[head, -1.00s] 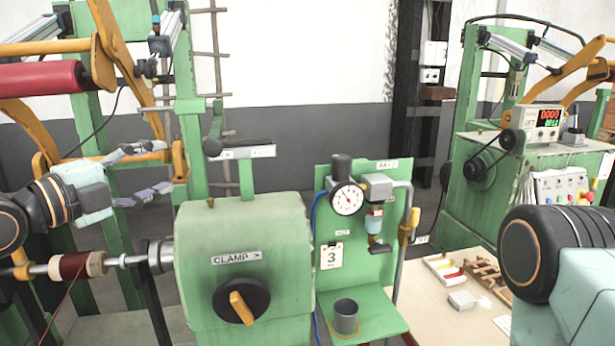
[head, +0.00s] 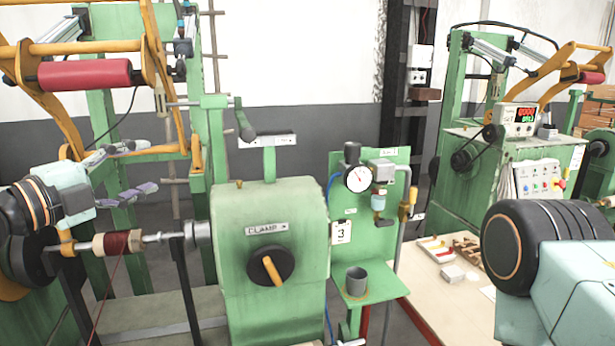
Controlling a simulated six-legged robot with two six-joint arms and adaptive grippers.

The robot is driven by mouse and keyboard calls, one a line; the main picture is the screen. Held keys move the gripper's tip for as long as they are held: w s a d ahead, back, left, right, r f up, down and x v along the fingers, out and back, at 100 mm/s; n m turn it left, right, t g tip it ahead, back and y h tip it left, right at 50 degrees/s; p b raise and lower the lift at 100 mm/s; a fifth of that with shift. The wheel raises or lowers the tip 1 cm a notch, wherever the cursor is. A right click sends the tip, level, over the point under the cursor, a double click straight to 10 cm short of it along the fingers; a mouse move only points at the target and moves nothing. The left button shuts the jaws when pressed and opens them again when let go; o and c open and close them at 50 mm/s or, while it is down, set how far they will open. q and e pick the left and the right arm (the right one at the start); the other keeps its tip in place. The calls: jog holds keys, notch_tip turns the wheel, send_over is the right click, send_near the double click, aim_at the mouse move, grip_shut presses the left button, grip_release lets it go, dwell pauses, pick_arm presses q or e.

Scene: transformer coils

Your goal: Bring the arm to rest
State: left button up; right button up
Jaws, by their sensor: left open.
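My left arm comes in at the left edge of the head view, dark-jointed and pale blue. Its gripper (head: 134,170) is open, with grey and purplish fingers apart and nothing between them. It hangs in free air above the winding shaft and left of the green clamp housing. A spool wound with dark red wire (head: 117,243) sits on that shaft below the gripper, apart from it. My right arm's dark joint and pale link fill the lower right; its gripper is out of view.
The green clamp housing (head: 268,215) has a yellow-handled knob. A green stand (head: 375,240) carries a gauge and a grey cup (head: 356,281). A bench (head: 455,315) with small trays lies before my right arm. A red roller (head: 85,73) on yellow arms is above the left gripper.

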pick_arm(q)
jog(key=s+d+f+n+g+y+b, duration=0.1)
jog(key=s+f+n+g+y+b, duration=0.15)
jog(key=f+n, duration=0.75)
jog(key=s+d+f+n+g+y+b, duration=0.25)
jog(key=f+n, duration=0.35)
jog(key=f, duration=0.8)
jog(key=s+d+f+n+g+y+b, duration=0.1)
jog(key=s+f+n+b, duration=0.15)
jog(key=f+n, duration=0.75)
jog(key=s+f+m+g+y+b, duration=0.1)
jog(key=s+f+g+b, duration=0.8)
jog(key=s+f, duration=2.1)
notch_tip(320, 180, down, 2)
jog(key=shift+d+f+m+g+y+b, duration=0.2)
jog(key=shift+m+g+y+b, duration=0.25)
jog(key=shift+y, duration=0.45)
pick_arm(e)
notch_tip(320, 180, down, 18)
jog(key=shift+s+r, duration=0.15)
jog(key=shift+r, duration=0.1)
